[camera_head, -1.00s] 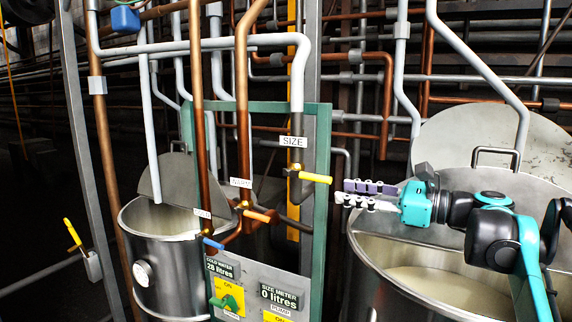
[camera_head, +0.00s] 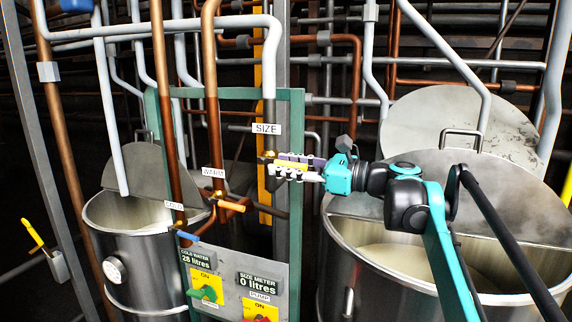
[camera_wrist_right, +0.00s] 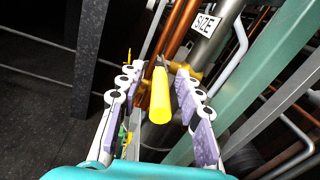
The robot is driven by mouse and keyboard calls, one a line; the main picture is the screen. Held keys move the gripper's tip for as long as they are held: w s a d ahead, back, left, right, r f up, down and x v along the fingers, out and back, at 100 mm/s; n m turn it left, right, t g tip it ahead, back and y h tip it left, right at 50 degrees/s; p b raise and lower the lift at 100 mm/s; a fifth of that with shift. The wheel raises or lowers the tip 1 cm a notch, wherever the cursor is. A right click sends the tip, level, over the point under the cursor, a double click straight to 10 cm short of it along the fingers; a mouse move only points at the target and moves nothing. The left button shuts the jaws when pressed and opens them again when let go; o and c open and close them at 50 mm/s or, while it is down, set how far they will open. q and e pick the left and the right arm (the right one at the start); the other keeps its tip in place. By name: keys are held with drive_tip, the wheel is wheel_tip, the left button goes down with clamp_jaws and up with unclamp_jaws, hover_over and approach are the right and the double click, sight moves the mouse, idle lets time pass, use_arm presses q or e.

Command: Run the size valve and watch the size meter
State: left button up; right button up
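The yellow size valve handle (camera_wrist_right: 160,95) sticks out below the SIZE label (camera_head: 266,129); the label also shows in the right wrist view (camera_wrist_right: 206,25). My right gripper (camera_head: 277,166) is at the handle in the head view. In the right wrist view its two fingers (camera_wrist_right: 155,75) are open, one on each side of the handle, with gaps between. In the head view the fingers cover most of the handle. The size meter (camera_head: 259,283) on the panel reads 0 litres. My left gripper is not in view.
A green frame post (camera_head: 296,200) stands close beside the valve. The cold water meter (camera_head: 197,260) reads 28 litres. Orange (camera_head: 232,206) and blue (camera_head: 187,236) handles sit lower left. Steel vats stand left (camera_head: 140,265) and right (camera_head: 345,265). Copper and grey pipes crowd behind.

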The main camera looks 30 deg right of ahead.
clamp_jaws()
